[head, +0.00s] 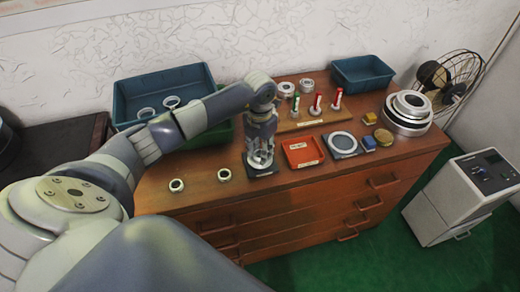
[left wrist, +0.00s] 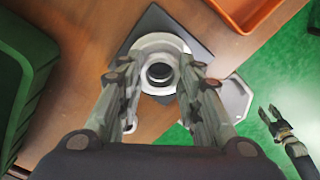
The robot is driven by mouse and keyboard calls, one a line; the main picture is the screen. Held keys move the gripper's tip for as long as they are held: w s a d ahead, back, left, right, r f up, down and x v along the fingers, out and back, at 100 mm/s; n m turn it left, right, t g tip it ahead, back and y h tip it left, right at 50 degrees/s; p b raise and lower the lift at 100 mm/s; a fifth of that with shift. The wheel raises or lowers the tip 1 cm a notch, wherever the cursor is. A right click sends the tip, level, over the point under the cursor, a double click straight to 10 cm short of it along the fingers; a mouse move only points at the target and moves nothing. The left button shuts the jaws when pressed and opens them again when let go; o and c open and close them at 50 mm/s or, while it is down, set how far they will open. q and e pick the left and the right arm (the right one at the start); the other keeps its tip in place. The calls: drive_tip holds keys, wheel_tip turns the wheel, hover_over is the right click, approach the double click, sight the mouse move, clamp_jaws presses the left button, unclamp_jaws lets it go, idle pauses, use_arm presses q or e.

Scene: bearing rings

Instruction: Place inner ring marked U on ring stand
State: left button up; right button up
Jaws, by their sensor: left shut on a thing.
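My left gripper (head: 261,160) points down over the ring stand, which has a dark square base (head: 262,170) near the table's front edge. In the left wrist view its fingers (left wrist: 160,92) are shut on a small pale ring (left wrist: 160,72) with a dark bore. The ring is over the pale round part of the stand, whose dark base (left wrist: 184,25) shows around it. I cannot tell whether the ring touches the stand, and no letter is readable on it. My right gripper (left wrist: 270,113) appears open and empty over the green floor.
Two small rings (head: 177,185) (head: 224,174) lie on the wooden table left of the stand. A red tray (head: 303,152) and a dark plate with a large ring (head: 342,143) are to its right. Blue bins (head: 155,87) (head: 362,73) and a board with pegs (head: 290,126) stand behind.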

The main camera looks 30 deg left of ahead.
use_arm(q)
drive_tip(key=shift+f, duration=0.35)
drive_tip(key=o, duration=1.1)
drive_tip(key=shift+r, duration=0.1)
wheel_tip(320, 180, up, 12)
